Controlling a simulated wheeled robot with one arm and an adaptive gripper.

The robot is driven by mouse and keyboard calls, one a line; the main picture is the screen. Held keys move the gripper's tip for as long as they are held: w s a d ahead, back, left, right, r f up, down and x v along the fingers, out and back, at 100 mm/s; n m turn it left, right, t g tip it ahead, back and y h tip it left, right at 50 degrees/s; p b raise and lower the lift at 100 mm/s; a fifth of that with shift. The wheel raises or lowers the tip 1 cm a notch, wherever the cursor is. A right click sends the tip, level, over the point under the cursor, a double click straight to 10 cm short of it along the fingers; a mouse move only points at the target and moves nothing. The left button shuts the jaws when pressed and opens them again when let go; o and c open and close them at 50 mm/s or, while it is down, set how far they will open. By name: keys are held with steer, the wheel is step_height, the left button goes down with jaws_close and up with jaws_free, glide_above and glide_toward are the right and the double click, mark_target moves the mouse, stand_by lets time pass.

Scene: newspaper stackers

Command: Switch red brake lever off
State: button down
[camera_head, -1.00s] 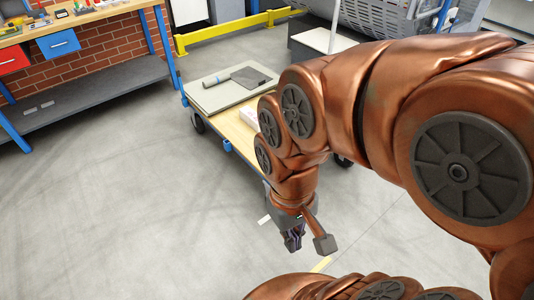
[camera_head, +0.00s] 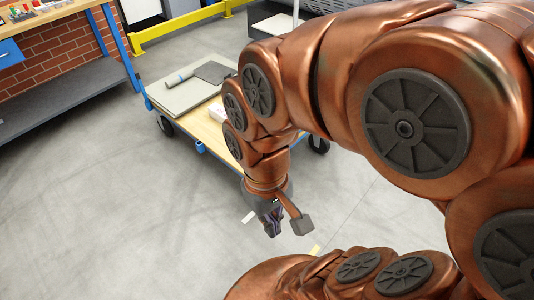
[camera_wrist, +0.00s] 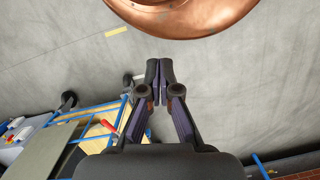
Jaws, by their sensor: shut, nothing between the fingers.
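My gripper (camera_head: 271,228) points down above the grey floor, in front of the trolley in the head view. In the wrist view the fingers of my gripper (camera_wrist: 160,68) meet at the tips, with nothing between them. A small red piece (camera_wrist: 108,126), which looks like the brake lever, shows at the edge of the blue-framed trolley (camera_wrist: 76,115), left of my fingers and apart from them. I cannot tell its position setting. In the head view the trolley (camera_head: 200,147) stands behind my gripper; no red lever shows there, and my arm hides part of the trolley.
A grey board (camera_head: 185,97) with a roll and a dark sheet lies on the trolley. A workbench (camera_head: 60,15) with a dark lower shelf (camera_head: 65,98) stands at the left. A yellow rail (camera_head: 180,27) runs behind. The floor at lower left is clear.

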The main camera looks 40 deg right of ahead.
steer(key=w+a+f+m+g+y+b, duration=0.3)
steer(key=w+a+f+g+y+b, duration=0.1)
steer(key=w+a+f+y+b, duration=0.55)
steer(key=w+d+f+m+t+y+b, duration=0.3)
steer(key=w+y+b, duration=0.15)
steer(key=w, duration=0.25)
steer(key=w+d+f+m+t+y+b, duration=0.25)
steer(key=w+m+y+b, duration=0.2)
steer(key=w, duration=0.35)
steer(key=w+d+f+m+t+b, duration=0.35)
steer(key=d+f+t, duration=0.25)
steer(key=d, duration=0.3)
steer(key=w+d+f+m+t+b, duration=0.2)
steer(key=w+d+f+m+t, duration=0.1)
steer(key=d+f+m+t, duration=0.35)
steer(key=s+d+f+m+t+h+b, duration=0.3)
steer(key=d+f+m+t+h, duration=0.5)
steer(key=d+f, duration=0.7)
steer(key=d+t+h+b, duration=0.1)
steer(key=d+t, duration=0.1)
steer(key=d, duration=0.1)
steer(key=shift+s+d+h, duration=0.15)
steer(key=shift+d+h, duration=0.2)
steer(key=shift+d, duration=0.05)
steer(key=shift+m, duration=0.25)
